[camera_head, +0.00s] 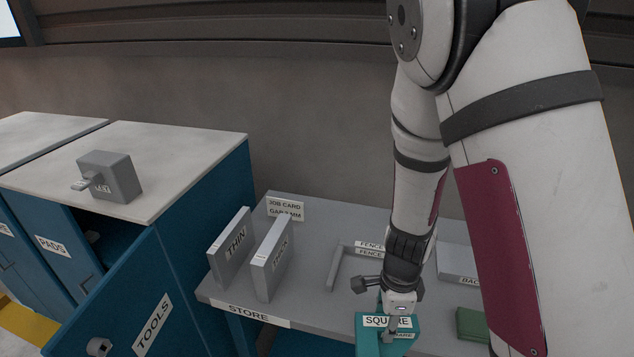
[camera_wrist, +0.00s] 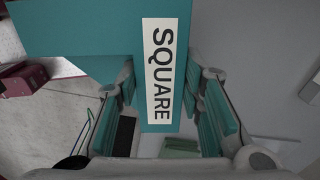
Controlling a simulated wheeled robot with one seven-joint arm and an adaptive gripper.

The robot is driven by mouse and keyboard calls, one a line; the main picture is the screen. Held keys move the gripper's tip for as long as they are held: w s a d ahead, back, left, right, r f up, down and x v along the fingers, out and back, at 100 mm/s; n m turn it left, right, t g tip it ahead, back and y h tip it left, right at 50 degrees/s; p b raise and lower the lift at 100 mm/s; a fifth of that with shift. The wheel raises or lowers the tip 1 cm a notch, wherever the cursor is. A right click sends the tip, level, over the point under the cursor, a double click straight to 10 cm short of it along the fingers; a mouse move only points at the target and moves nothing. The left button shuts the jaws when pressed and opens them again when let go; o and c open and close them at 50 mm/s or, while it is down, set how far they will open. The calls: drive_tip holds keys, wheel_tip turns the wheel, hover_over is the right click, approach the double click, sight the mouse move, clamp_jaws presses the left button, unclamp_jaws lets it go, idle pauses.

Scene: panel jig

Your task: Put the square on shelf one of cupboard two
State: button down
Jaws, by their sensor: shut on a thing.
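The square (camera_head: 369,341) is a teal piece with a white SQUARE label, at the bottom of the head view. In the wrist view the square (camera_wrist: 90,30) fills the top and middle, its label facing the camera. My gripper (camera_head: 392,306) is shut on it; in the wrist view the gripper's fingers (camera_wrist: 168,105) stand on either side of the labelled part. The square's lower end is cut off in the head view. Blue cupboards (camera_head: 200,200) stand at the left, with a door labelled TOOLS (camera_head: 125,300) and a front labelled PADS (camera_head: 55,262). No cupboard number or shelf is readable.
The grey bench (camera_head: 325,215), marked STORE, holds two upright blocks, THIN (camera_head: 229,250) and another (camera_head: 271,262), a grey fence (camera_head: 335,265) and a green block (camera_head: 471,325). A grey block (camera_head: 118,178) sits on the cupboard top. A dark opening shows beside the TOOLS door.

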drive_tip(key=w+d+r+n, duration=0.1)
drive_tip(key=w+r+n, duration=0.1)
drive_tip(key=w+n, duration=0.3)
drive_tip(key=w+d+r+n, duration=0.1)
drive_tip(key=w+n, duration=0.5)
drive_tip(key=n, duration=0.8)
drive_tip(key=shift+w+d+r, duration=0.15)
drive_tip(key=shift+d+r, duration=0.25)
drive_tip(key=shift+r, duration=0.35)
